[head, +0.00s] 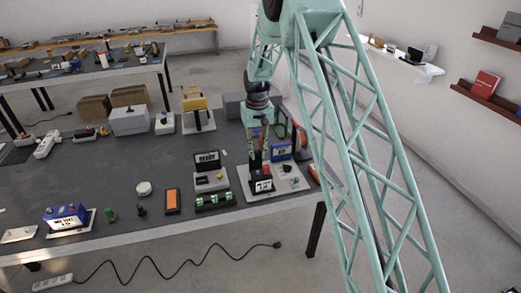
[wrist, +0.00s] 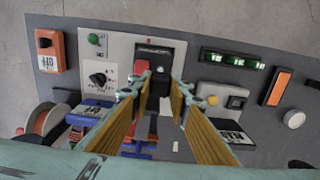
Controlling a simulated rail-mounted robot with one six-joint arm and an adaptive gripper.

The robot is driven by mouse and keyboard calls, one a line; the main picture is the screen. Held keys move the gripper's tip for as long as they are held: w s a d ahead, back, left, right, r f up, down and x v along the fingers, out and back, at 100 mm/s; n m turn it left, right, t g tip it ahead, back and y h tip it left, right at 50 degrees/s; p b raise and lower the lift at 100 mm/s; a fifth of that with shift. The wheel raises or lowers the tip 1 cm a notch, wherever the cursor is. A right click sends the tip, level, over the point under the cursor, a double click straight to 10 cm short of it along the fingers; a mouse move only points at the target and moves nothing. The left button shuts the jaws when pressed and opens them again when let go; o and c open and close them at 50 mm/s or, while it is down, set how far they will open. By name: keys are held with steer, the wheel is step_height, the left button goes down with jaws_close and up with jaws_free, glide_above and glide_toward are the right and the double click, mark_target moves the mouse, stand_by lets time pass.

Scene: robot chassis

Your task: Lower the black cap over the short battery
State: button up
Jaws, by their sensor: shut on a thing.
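My gripper (wrist: 160,88) points down over a pale grey board (wrist: 122,50) in the wrist view, its two wood-faced fingers closed in on a dark piece between their tips. This piece appears to be the black cap (wrist: 160,66); the fingers hide part of it. A red part (wrist: 141,67) shows beside the left fingertip. I cannot clearly make out the short battery or whether the cap touches anything.
The board also carries a black knob (wrist: 98,78) and a green button (wrist: 94,39). An orange box (wrist: 49,50) stands beside it. The table's front edge is close.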

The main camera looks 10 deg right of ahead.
stand_by(0.7)
steer(key=b, duration=0.3)
glide_above(258, 171)
steer(key=shift+a+f, duration=0.1)
steer(key=shift+f, duration=2.7)
steer(key=shift+f+b, duration=1.15)
steer(key=shift+f, duration=0.05)
stand_by(1.4)
steer(key=shift+r, duration=0.8)
stand_by(0.7)
